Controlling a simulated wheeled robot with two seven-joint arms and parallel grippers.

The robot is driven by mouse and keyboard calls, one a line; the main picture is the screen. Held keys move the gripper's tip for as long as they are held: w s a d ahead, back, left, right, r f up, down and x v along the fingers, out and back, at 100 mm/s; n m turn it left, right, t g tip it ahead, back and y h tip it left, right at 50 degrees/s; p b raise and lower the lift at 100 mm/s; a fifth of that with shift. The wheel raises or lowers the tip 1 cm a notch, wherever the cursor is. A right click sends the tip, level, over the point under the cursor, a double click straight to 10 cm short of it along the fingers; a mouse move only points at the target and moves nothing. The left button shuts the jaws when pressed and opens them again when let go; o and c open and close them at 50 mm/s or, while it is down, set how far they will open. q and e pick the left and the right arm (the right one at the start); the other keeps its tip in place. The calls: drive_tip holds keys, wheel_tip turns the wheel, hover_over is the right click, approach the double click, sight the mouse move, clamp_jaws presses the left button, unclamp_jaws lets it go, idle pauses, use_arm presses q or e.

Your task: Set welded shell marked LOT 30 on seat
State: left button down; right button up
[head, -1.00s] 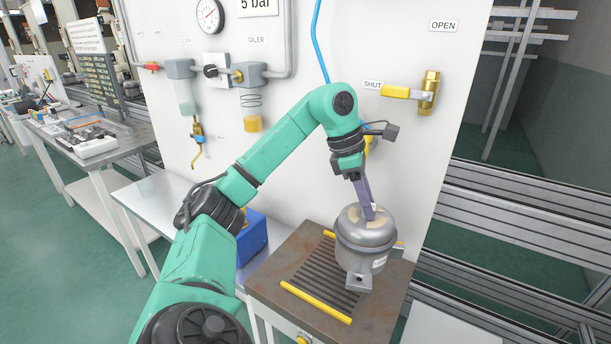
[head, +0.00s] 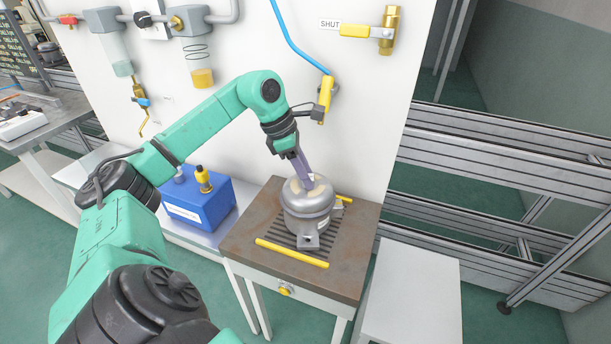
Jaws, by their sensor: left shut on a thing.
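A grey metal compressor shell (head: 308,212) stands upright on the slotted seat plate (head: 287,239) of the brown bench, between two yellow bars. A small pale label shows on its side, but its lettering is too small to read. My left gripper (head: 308,180) comes down onto the top of the shell and is shut on it. The gripper's fingertips partly hide the shell's top. My right gripper is not in view.
Yellow bars (head: 292,253) edge the seat. A blue box (head: 197,205) with a yellow fitting stands left of the bench. A white panel (head: 350,100) with a yellow-handled valve (head: 362,32) rises behind. A lower white table (head: 412,290) at right is clear.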

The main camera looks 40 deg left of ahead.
use_arm(q)
drive_tip(key=shift+d+f, duration=0.1)
drive_tip(key=shift+f, duration=0.05)
drive_tip(key=c, duration=0.5)
unclamp_jaws()
drive_tip(key=shift+r, duration=0.4)
drive_tip(key=p+v, duration=0.2)
drive_tip(key=v, duration=0.9)
drive_tip(key=shift+s+r, duration=0.25)
